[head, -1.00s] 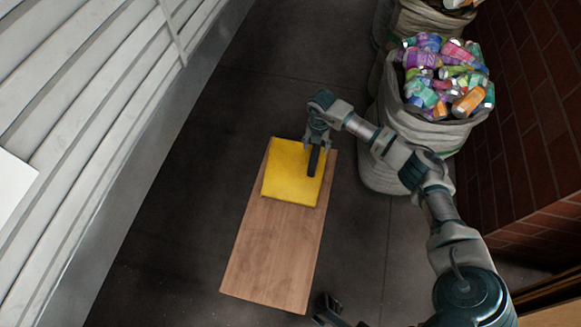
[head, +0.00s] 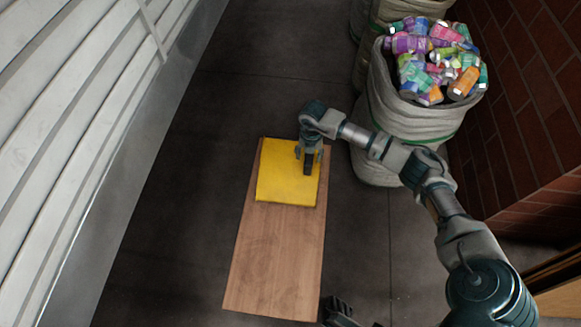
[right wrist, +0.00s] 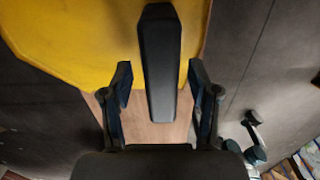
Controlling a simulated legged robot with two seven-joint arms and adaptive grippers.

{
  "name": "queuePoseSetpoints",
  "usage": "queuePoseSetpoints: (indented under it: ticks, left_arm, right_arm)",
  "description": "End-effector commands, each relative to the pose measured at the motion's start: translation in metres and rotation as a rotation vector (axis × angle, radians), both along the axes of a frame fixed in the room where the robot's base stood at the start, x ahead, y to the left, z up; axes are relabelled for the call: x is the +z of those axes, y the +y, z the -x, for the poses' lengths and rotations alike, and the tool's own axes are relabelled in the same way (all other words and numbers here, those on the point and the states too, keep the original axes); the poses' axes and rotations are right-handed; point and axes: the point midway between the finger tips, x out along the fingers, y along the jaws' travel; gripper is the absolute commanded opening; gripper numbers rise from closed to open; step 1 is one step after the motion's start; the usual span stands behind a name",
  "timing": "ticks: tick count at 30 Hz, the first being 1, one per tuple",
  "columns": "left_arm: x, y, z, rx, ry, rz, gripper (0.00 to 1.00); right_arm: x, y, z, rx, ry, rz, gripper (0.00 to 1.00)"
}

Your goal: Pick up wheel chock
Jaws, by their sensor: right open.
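A black wedge-shaped piece (head: 307,168), which looks like the wheel chock, stands over a flat yellow block (head: 286,188); I cannot tell whether the two are one piece. In the right wrist view the black piece (right wrist: 160,60) runs lengthwise between my fingers, in front of the yellow block (right wrist: 75,45). My right gripper (head: 309,158) is above the yellow block's far right part. In the right wrist view the open fingers of my right gripper (right wrist: 161,82) straddle the black piece, with a gap on both sides.
The yellow block lies on the far end of a wooden board (head: 270,258) on the dark floor. A sack (head: 425,125) full of cans stands right of it, near a brick wall (head: 530,110). White slatted panels (head: 70,110) line the left. Floor left of the board is clear.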

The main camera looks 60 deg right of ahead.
Motion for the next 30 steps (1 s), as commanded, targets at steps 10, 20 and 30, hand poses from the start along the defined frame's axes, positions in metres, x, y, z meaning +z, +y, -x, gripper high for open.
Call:
queuePoseSetpoints:
  ticks: [10, 20, 30]
  left_arm:
    - [0.0024, -0.0001, 0.0007, 0.0, -0.004, 0.001, 0.6]
    - [0.0031, 0.0003, 0.0017, -0.001, -0.007, 0.002, 0.6]
    - [0.0031, 0.0005, 0.002, 0.001, -0.006, 0.003, 0.6]
  right_arm:
    - [-0.0049, -0.0002, 0.0001, 0.0, 0.001, -0.002, 0.6]
    - [-0.005, 0.0002, 0.0002, 0.0, 0.001, 0.0, 0.43]
    - [-0.0041, -0.0003, -0.0007, 0.0, -0.003, -0.001, 0.0]
